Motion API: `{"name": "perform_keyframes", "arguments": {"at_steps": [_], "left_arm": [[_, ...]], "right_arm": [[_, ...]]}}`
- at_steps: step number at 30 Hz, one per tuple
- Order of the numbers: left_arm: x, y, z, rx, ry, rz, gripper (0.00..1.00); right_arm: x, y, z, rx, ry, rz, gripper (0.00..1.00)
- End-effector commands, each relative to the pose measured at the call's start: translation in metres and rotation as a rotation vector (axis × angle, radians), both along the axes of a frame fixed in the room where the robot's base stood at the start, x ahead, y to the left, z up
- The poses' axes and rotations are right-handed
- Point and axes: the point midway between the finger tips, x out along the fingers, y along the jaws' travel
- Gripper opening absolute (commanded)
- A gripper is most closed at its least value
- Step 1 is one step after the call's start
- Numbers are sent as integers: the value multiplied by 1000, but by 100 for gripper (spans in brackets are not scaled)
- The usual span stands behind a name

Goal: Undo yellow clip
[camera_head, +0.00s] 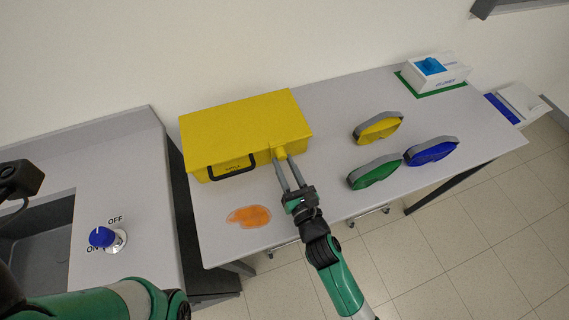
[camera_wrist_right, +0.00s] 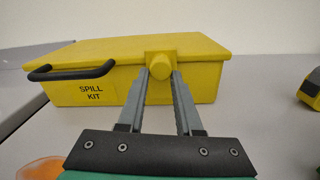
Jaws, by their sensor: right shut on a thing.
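A yellow spill kit box (camera_head: 240,125) with a black handle (camera_head: 231,168) stands closed on the table. In the right wrist view the yellow clip (camera_wrist_right: 160,63) sits at the lid's front edge. My right gripper (camera_head: 281,161) reaches the clip from the front, its two fingers shut on the clip's sides. The right gripper (camera_wrist_right: 162,75) also shows in the wrist view. Part of my left arm shows at lower left; its fingers are not visible.
An orange spill (camera_head: 249,216) lies in front of the box. Yellow (camera_head: 378,128), green (camera_head: 374,173) and blue (camera_head: 432,151) rounded items lie to the right. A white and blue box (camera_head: 436,73) stands at back right. An ON/OFF knob (camera_head: 102,237) is on the left counter.

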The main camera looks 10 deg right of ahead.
Motion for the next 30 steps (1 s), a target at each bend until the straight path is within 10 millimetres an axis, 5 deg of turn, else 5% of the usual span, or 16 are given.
{"name": "perform_keyframes", "arguments": {"at_steps": [22,23,27,30], "left_arm": [[0,0,0,0,0,0,50],[0,0,0,0,0,0,50],[0,0,0,0,0,0,50],[0,0,0,0,0,0,50]], "right_arm": [[0,-1,-2,-1,3,-3,0],[0,-1,-2,-1,3,-3,39],[0,-1,-1,-1,3,-2,64],[0,0,-1,0,2,-1,64]]}}
